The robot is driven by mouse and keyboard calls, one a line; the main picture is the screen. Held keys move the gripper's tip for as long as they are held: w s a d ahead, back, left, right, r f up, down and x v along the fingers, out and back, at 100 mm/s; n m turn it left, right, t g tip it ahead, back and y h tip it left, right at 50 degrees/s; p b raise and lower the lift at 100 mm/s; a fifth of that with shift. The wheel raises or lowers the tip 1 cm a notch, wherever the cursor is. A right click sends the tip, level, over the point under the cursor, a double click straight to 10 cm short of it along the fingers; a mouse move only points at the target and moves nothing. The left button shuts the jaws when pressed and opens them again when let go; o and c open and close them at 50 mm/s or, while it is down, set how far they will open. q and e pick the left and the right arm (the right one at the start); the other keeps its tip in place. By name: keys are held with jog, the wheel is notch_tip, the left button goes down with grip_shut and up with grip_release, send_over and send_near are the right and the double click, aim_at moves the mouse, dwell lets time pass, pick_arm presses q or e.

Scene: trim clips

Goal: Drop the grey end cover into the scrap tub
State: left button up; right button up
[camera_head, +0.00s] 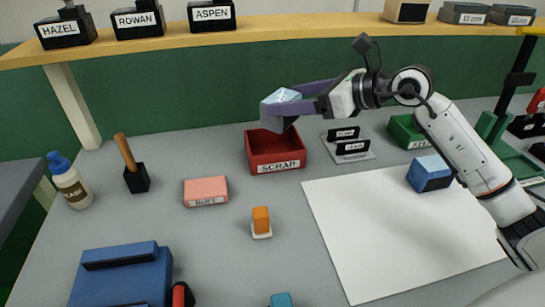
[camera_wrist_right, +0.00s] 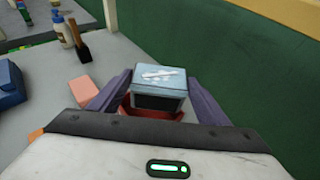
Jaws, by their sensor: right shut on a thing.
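The grey end cover (camera_head: 275,122) has a grey body and a pale blue top with a white mark. My right gripper (camera_head: 297,98) is shut on it. In the wrist view the cover (camera_wrist_right: 160,78) sits between the two purple fingers, its dark side facing the camera. The red scrap tub (camera_head: 275,167), labelled SCRAP, stands on the table. The cover is held up over the tub's back edge in the head view and hides part of it. Red of the tub shows below the cover in the wrist view (camera_wrist_right: 150,114). My left gripper is not in view.
A small stand with black labelled pieces (camera_head: 350,146) is right of the tub. A pink BUFF block (camera_head: 206,191) and an orange piece (camera_head: 261,220) lie in front. A blue block (camera_head: 430,173) sits on the white sheet (camera_head: 380,230). A wooden shelf (camera_head: 290,36) runs behind.

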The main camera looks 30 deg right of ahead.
notch_tip(320, 180, down, 2)
jog(key=shift+b, duration=0.35)
jog(key=o, duration=1.2)
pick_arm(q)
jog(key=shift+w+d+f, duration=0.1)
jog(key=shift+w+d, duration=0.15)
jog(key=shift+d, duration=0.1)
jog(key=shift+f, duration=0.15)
pick_arm(e)
jog(key=shift+d, duration=0.1)
pick_arm(q)
jog(key=b, duration=0.1)
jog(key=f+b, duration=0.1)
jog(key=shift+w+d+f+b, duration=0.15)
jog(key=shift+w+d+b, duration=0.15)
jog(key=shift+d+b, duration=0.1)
pick_arm(e)
jog(key=v, duration=1)
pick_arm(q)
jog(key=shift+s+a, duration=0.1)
pick_arm(e)
jog(key=shift+s, duration=0.2)
